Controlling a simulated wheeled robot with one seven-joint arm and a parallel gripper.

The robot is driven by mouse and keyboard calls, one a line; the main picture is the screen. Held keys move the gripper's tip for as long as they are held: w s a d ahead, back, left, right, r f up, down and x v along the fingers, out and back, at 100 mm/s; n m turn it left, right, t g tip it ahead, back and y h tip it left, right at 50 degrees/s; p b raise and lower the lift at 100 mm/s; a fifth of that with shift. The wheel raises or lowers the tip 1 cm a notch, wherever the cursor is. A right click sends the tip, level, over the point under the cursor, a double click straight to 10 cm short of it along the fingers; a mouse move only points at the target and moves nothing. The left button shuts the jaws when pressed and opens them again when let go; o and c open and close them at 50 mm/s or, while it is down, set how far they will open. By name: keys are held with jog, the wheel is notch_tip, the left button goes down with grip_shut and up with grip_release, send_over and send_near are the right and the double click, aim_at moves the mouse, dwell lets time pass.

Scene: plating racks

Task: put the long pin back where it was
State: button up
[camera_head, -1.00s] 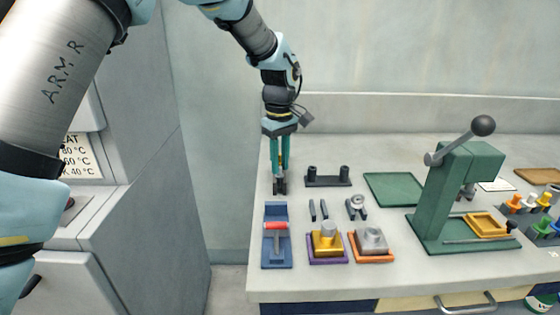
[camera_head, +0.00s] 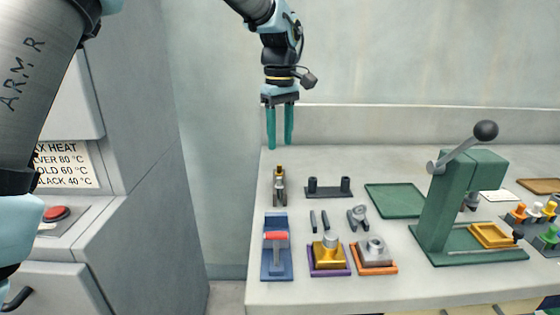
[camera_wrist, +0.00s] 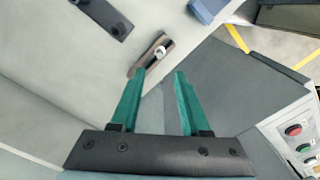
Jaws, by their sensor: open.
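My gripper (camera_head: 280,127) is raised above the back left of the bench, its two green fingers apart and empty. It also shows open in the wrist view (camera_wrist: 160,85). Below it stands a small dark holder (camera_head: 279,190) with a brass-coloured top. In the wrist view the holder (camera_wrist: 139,70) lies just beyond the left fingertip and has a short silver piece (camera_wrist: 160,51) at it. I cannot tell which piece is the long pin.
A black two-post rack (camera_head: 328,190) stands to the right of the holder. In front are a blue tray (camera_head: 277,273) with a red-handled tool, a gold block (camera_head: 328,256) and a silver block (camera_head: 373,252). A green press (camera_head: 448,205) stands right. A green mat (camera_head: 394,200) is clear.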

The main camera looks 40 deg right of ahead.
jog(key=shift+r, duration=1.45)
jog(key=w+a+f, duration=0.3)
jog(key=w+a, duration=0.3)
jog(key=a, duration=0.5)
jog(key=w+a+f, duration=0.3)
jog(key=w+a, duration=0.3)
jog(key=a, duration=0.5)
jog(key=s+a+f, duration=0.2)
jog(key=a, duration=0.7)
jog(key=s+a+f+t, duration=0.1)
jog(key=s+a+f, duration=0.2)
jog(key=a, duration=0.6)
jog(key=s+a+f, duration=0.2)
jog(key=s+a, duration=0.1)
jog(key=a, duration=0.6)
jog(key=shift+f+m+t, duration=0.25)
jog(key=shift+m+t, duration=0.05)
jog(key=shift+m, duration=0.1)
jog(key=shift+w, duration=0.1)
